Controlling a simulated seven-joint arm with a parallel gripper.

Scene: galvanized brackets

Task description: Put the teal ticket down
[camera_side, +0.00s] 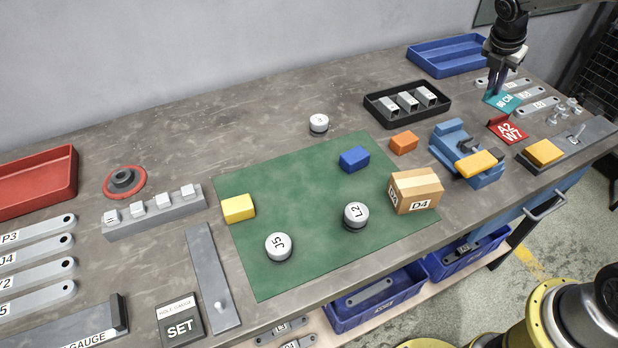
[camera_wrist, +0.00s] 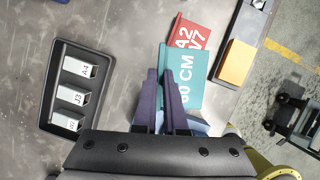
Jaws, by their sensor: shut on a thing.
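The teal ticket (camera_side: 505,104) is a folded card with white lettering, at the far right of the bench in the side view. My gripper (camera_side: 495,93) points down and is shut on it. In the wrist view my gripper's dark fingers (camera_wrist: 160,78) meet at the left edge of the teal ticket (camera_wrist: 183,72), which reads "60 CM". I cannot tell whether the ticket touches the bench. A red ticket (camera_side: 508,130) marked "A2 W7" stands just in front of it; it also shows in the wrist view (camera_wrist: 188,32).
Labelled grey brackets (camera_side: 538,106) lie right of the ticket, beside small metal fittings (camera_side: 565,112). A black tray (camera_side: 378,110) of grey blocks and a blue vise (camera_side: 450,142) stand to the left. A blue tray (camera_side: 420,62) is behind. Bare bench shows between tray and tickets.

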